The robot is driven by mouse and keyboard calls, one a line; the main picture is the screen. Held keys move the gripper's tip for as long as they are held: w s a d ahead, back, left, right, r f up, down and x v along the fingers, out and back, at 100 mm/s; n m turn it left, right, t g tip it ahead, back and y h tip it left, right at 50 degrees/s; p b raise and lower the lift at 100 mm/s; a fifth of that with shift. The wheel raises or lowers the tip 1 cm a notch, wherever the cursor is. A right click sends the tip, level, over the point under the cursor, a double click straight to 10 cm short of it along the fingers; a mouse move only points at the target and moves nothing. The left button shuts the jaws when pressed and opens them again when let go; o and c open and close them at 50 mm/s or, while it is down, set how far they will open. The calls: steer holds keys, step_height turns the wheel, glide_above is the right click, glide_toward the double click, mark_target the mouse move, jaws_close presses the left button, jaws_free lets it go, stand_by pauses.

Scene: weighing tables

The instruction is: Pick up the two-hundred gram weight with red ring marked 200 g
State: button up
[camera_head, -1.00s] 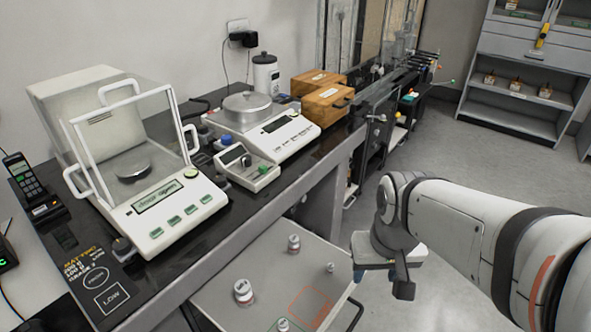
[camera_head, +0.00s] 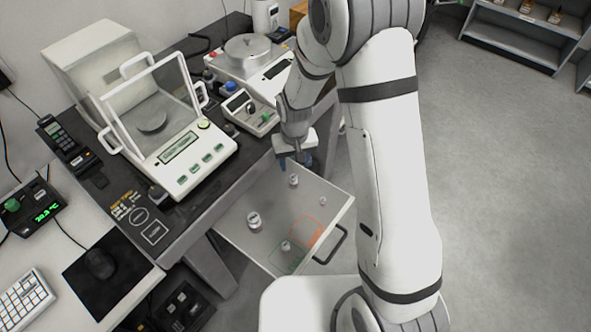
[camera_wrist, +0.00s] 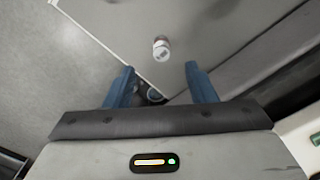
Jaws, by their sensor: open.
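Several metal weights stand upright on the light grey tray surface (camera_head: 240,240) below the bench. One weight (camera_head: 293,181) stands near the back, just below my gripper (camera_head: 295,164) in the head view. It also shows in the wrist view (camera_wrist: 162,48), beyond and between the fingertips. A larger weight (camera_head: 254,221) stands to the left, a small one (camera_head: 322,201) to the right, and another (camera_head: 286,246) near the front. Ring colours and markings are too small to read, so I cannot tell which is the 200 g. My gripper (camera_wrist: 159,68) is open and empty, its blue fingers apart.
The dark bench with a glass-shielded balance (camera_head: 180,152) and another balance (camera_head: 246,52) is behind and left. Open floor lies right.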

mark_target(293, 177)
steer(key=shift+w+a+f, duration=0.1)
steer(key=shift+a+f, duration=0.2)
steer(key=shift+f, duration=0.3)
steer(key=shift+w+d+f+p, duration=0.1)
steer(key=shift+f+p, duration=0.25)
steer(key=shift+f, duration=1.5)
steer(key=shift+w+f+p, duration=0.1)
steer(key=shift+f+p, duration=0.25)
steer(key=shift+f, duration=1.45)
steer(key=shift+c, duration=0.4)
jaws_close()
